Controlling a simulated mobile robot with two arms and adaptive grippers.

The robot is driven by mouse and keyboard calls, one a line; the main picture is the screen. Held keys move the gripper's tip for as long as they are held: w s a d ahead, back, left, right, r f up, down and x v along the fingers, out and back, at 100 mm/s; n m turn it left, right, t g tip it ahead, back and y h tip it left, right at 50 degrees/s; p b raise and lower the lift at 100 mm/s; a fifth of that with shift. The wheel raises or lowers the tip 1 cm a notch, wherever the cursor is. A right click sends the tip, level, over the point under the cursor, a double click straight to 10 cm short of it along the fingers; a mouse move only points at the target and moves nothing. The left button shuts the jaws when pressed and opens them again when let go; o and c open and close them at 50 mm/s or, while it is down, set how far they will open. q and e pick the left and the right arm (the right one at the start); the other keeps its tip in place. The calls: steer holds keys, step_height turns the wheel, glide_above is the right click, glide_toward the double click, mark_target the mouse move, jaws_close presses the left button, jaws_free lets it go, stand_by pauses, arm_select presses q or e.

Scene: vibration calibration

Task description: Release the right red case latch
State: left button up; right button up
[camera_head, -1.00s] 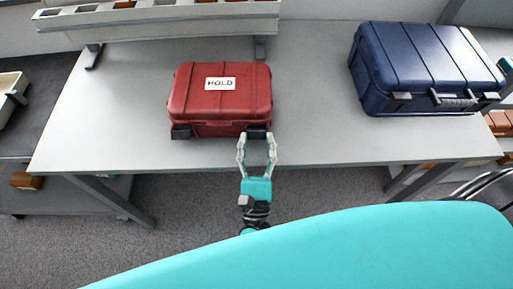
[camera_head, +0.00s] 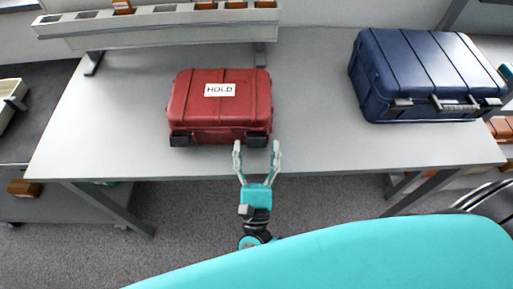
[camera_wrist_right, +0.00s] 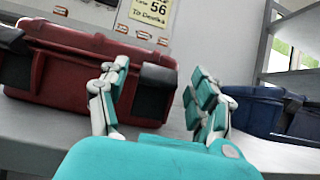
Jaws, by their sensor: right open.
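The red case (camera_head: 220,108) with a white HOLD label lies closed-looking on the grey table. Its black right latch (camera_head: 256,140) is on the front side, near the right corner; its left latch (camera_head: 180,140) is at the other end. My right gripper (camera_head: 257,146) is open and empty at the front of the case, its fingertips on either side of the right latch in the picture. In the right wrist view the right latch (camera_wrist_right: 155,93) shows between the spread fingers. I cannot tell whether the latch is released. My left gripper is not in view.
A dark blue case (camera_head: 425,72) stands at the right of the table (camera_head: 310,100). A rack with small orange-brown items (camera_head: 160,22) stands at the back. The table is clear between the two cases.

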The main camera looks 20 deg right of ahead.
steer(key=v, duration=1.2)
steer(key=shift+f, duration=0.1)
steer(key=w+d+f+m+g, duration=0.1)
steer(key=w+d+f+g, duration=0.15)
steer(key=f, duration=0.45)
steer(key=w+d+f+g, duration=0.1)
steer(key=d+f+g, duration=0.25)
steer(key=f, duration=0.35)
steer(key=s+d+f+m+g+y+p, duration=0.1)
steer(key=s+d+f+m+g, duration=0.25)
steer(key=f, duration=0.45)
steer(key=s+d+f+m+g+p, duration=0.1)
steer(key=s+d+f+m+g, duration=0.15)
steer(key=d+f+g, duration=0.4)
steer(key=s+f+m+g+y+p, duration=0.1)
steer(key=s+f+m+g+y, duration=0.5)
steer(key=s+f+m, duration=1)
steer(key=s+m+y, duration=0.1)
steer(key=s+m, duration=0.1)
steer(key=m, duration=0.4)
steer(key=shift+s+a+f+m, duration=0.2)
steer(key=shift+s+m, duration=0.05)
steer(key=shift+m, duration=0.15)
